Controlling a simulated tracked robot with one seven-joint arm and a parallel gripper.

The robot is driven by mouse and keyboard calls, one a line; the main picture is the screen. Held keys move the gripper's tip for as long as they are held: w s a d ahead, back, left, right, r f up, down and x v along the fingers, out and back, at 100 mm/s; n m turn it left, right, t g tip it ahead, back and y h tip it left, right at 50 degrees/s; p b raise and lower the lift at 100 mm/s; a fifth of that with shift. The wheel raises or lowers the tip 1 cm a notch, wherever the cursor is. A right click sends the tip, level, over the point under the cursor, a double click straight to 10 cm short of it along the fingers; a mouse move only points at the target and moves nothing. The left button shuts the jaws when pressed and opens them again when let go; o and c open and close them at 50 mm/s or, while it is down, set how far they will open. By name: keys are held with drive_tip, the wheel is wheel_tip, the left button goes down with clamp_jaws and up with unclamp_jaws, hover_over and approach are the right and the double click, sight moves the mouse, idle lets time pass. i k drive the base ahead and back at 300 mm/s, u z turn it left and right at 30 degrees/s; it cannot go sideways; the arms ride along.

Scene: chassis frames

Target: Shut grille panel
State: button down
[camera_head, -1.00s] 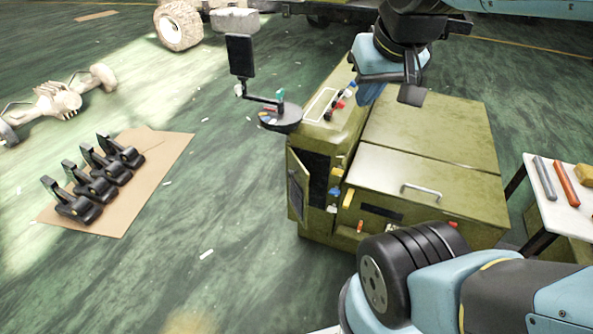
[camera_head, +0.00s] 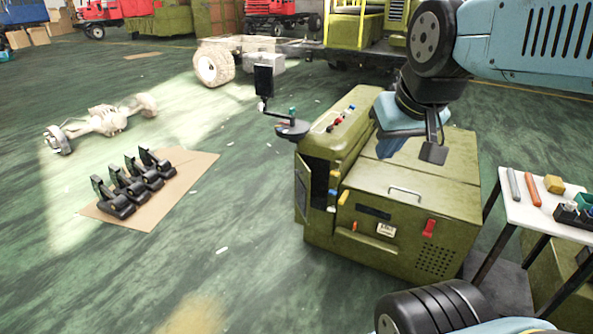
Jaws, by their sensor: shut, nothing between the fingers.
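The green machine cabinet (camera_head: 355,226) stands on the floor at centre right. A narrow hinged panel (camera_head: 301,188) at its left end stands swung open, with a dark opening beside it. Its face is turned mostly away, so I cannot tell whether it has a grille. A patch of round vent holes (camera_head: 437,262) is on the cabinet's front at lower right. My gripper (camera_head: 390,149) hangs from the upper right and shows over the cabinet's top, right of the open panel. It is shut and empty; I cannot tell its height above the top.
A round tray on an arm with a screen (camera_head: 264,80) juts from the cabinet's back left. A white side table (camera_head: 535,212) with tools stands at right. Black pedal-like parts lie on cardboard (camera_head: 200,165) at left.

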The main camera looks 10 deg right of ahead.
sight(303, 173)
drive_tip(key=z, duration=0.65)
drive_tip(key=i, duration=1.6)
drive_tip(key=u, duration=0.5)
drive_tip(key=k, duration=0.9)
drive_tip(key=u, duration=0.2)
drive_tip(key=i, duration=0.95)
drive_tip(key=z, duration=0.05)
